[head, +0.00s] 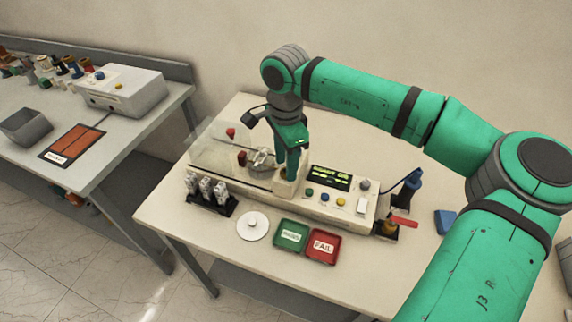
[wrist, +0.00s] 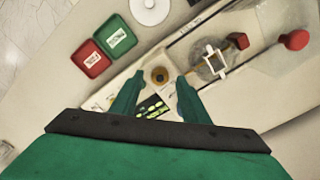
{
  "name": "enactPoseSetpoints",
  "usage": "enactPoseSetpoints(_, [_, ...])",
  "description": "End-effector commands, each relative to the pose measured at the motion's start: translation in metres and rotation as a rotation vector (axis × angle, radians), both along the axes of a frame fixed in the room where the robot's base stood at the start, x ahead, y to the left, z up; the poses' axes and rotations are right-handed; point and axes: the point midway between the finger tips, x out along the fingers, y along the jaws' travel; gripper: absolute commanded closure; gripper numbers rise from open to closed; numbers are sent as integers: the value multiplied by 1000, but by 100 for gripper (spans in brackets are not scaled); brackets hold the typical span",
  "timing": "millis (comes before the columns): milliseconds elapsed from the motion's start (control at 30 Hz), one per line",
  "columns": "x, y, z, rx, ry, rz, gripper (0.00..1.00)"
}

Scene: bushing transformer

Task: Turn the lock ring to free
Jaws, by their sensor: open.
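My gripper (head: 290,178) points down over a cream block at the left end of the control unit (head: 340,200). In the wrist view my gripper (wrist: 159,77) is open, its two green fingers apart with nothing held between them. A round brown-gold ring-like part (wrist: 160,75) with a dark centre shows between the fingertips, on the cream block; it may be the lock ring. I cannot tell whether the fingers touch it or are above it. In the head view this part is hidden by my gripper. Its turn position cannot be read.
A clear-covered fixture with red knobs (wrist: 293,40) and a white metal frame (wrist: 215,60) lies beside the block. A black rack (head: 210,204), white disc (head: 252,225), green tray (head: 291,236) and red tray (head: 323,247) stand in front. A red-handled tool (head: 403,222) is right.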

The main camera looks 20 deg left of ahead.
Motion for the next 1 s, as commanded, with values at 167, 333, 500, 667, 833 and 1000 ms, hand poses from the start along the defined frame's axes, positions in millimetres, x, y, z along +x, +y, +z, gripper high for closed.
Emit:
enactPoseSetpoints(167, [1, 0, 34, 1, -4, -2, 58])
enactPoseSetpoints(333, [1, 0, 65, 1, -4, -1, 58])
enactPoseSetpoints(500, [0, 0, 86, 1, -2, -1, 58])
enactPoseSetpoints(667, [0, 0, 94, 0, -1, 0, 58])
enactPoseSetpoints(833, [0, 0, 95, 0, -1, 0, 58])
enactPoseSetpoints(1000, [0, 0, 95, 0, -1, 0, 58])
